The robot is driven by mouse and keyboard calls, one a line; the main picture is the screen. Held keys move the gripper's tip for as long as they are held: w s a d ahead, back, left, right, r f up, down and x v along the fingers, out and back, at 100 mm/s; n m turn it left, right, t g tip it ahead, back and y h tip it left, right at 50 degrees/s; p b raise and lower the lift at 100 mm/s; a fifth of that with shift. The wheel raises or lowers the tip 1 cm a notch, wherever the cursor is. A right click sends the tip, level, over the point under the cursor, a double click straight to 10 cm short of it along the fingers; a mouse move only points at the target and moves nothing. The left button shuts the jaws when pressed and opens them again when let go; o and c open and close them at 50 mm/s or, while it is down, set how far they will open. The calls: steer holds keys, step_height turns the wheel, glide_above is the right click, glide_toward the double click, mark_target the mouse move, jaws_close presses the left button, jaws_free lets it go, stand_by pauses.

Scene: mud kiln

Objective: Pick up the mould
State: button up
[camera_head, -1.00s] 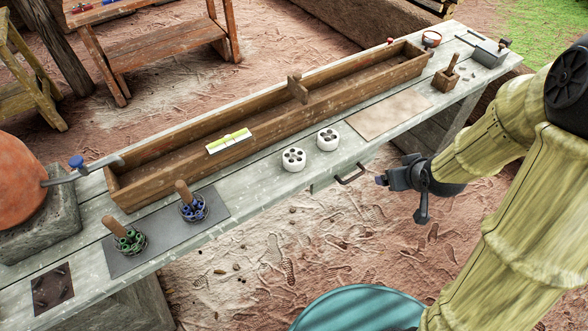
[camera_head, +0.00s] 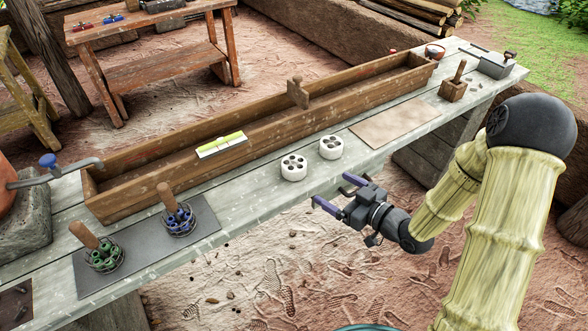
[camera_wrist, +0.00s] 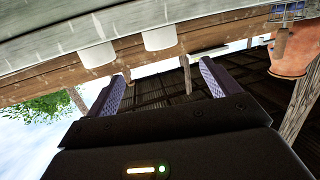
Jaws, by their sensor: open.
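I cannot tell for sure which object is the mould. A small wooden box with an upright handle (camera_head: 453,88) stands near the right end of the bench, and a grey metal box (camera_head: 495,66) sits beyond it. Two white round blocks with dark holes on top, a left one (camera_head: 293,168) and a right one (camera_head: 331,147), stand near the bench's front edge. They also show in the wrist view, one at the left (camera_wrist: 97,54) and one in the middle (camera_wrist: 158,38). My gripper (camera_head: 339,193) is open and empty, just off the front edge, right of and below the white blocks, touching nothing.
A long wooden trough (camera_head: 270,127) runs along the bench (camera_head: 245,190), with a yellow-green level (camera_head: 221,144) on its near wall. Two handled wire holders stand on a dark mat (camera_head: 145,245) at left. A tan board (camera_head: 395,121) lies flat right of the white blocks.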

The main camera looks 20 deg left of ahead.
mark_target(304, 171)
steer(key=x, duration=1.2)
steer(key=shift+f, duration=0.15)
steer(key=shift+f+x, duration=0.1)
steer(key=shift+x, duration=1.25)
steer(key=shift+f+x, duration=0.15)
steer(key=shift+x, duration=1.2)
steer(key=shift+s, duration=0.1)
steer(key=c, duration=1.2)
step_height(304, 171, up, 10)
steer(key=shift+r+p, duration=0.1)
steer(key=shift+p, duration=0.55)
steer(key=shift+d, duration=0.1)
